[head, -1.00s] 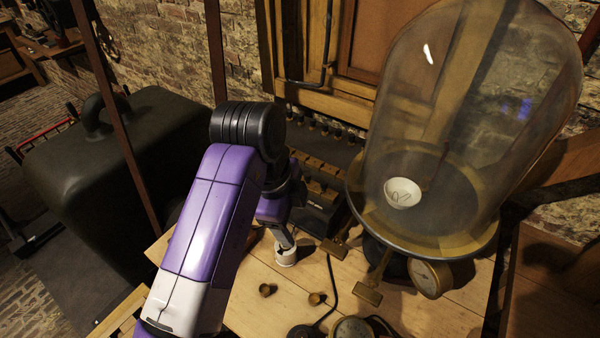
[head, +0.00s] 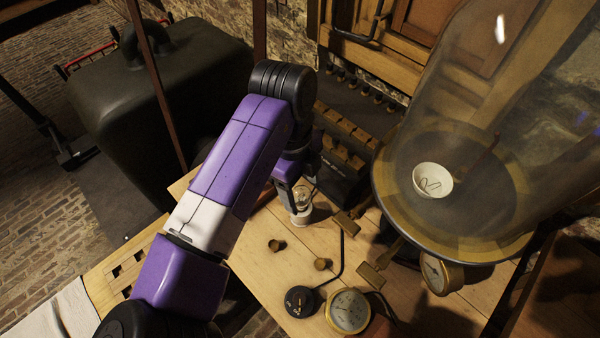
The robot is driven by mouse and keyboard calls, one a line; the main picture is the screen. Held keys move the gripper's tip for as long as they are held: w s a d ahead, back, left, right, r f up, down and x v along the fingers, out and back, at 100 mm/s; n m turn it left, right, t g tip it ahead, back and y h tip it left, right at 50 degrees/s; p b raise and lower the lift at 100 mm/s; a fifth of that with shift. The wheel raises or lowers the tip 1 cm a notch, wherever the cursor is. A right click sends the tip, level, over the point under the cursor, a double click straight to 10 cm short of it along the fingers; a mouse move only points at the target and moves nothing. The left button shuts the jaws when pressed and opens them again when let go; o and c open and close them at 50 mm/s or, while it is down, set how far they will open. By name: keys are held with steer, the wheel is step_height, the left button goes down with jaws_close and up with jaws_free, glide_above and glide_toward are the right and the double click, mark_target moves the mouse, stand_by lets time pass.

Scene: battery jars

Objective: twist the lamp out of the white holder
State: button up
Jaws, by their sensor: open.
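The lamp (head: 302,196) is a small clear glass bulb. It sits upright in the white holder (head: 301,216), a short round base on the wooden table. My gripper (head: 299,199) points down at the lamp and is open, with its fingers around or close beside the glass. Whether a finger touches the glass I cannot tell. My purple and white arm hides part of the table behind it.
A large glass dome on a brass-rimmed plate (head: 455,250) stands to the right, with a white bowl (head: 432,180) inside. A dark box stands behind the holder.

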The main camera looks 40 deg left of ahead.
steer(key=shift+f, duration=0.4)
jaws_close()
steer(key=shift+r+p, duration=1)
steer(key=shift+r, duration=0.25)
steer(key=shift+r+p, duration=1.9)
steer(key=shift+r, duration=0.6)
